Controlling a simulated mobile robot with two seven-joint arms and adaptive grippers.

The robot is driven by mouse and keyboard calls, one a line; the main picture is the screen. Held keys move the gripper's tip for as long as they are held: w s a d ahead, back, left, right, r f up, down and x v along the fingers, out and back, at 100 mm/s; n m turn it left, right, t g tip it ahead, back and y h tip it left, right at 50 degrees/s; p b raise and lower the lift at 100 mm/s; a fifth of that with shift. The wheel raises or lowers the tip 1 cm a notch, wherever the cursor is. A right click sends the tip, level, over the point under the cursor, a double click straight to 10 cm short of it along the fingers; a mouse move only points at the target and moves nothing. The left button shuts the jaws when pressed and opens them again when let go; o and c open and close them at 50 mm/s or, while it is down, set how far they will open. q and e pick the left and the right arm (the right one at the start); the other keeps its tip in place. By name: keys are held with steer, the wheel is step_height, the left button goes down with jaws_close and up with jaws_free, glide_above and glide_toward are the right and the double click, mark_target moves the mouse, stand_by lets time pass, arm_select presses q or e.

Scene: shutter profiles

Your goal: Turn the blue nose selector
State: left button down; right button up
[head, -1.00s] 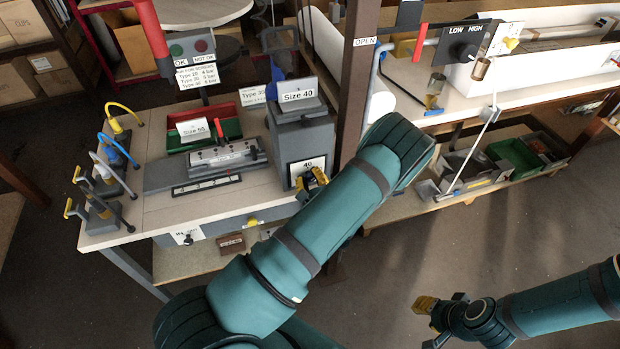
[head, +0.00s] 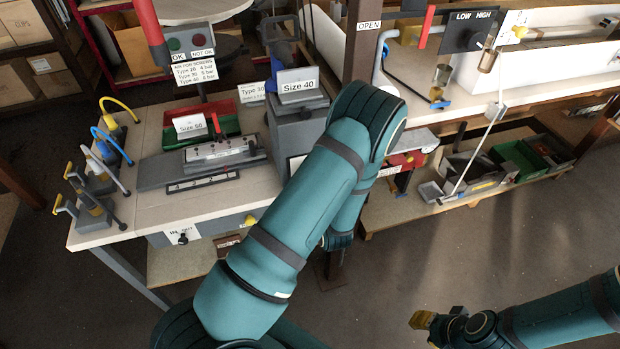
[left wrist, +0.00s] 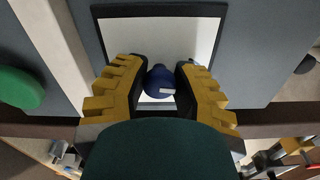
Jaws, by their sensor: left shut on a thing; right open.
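In the left wrist view the blue nose selector (left wrist: 160,80) is a round blue knob with a pale mark, in front of a white plate (left wrist: 130,38) with a dark frame. My left gripper (left wrist: 161,84) has its yellow fingers shut on the knob, one on each side. In the head view my left forearm hides this gripper, the knob and most of the plate. The grey block (head: 296,128) with the "Size 40" sign stands there. My right gripper (head: 432,332) is open and empty over the floor at the lower right, partly seen.
Left of the block is the bench top (head: 220,205) with a grey fixture (head: 215,160), red and green bins and several hose tools (head: 100,170). A brown post (head: 362,60) stands close to my left arm. A shelf with trays (head: 520,155) is at the right.

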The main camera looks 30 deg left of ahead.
arm_select(q)
steer(key=shift+f+n+b, duration=0.1)
steer(key=shift+n+b, duration=0.55)
steer(key=shift+n, duration=0.35)
steer(key=c, duration=0.7)
jaws_free()
steer(key=v, duration=1.2)
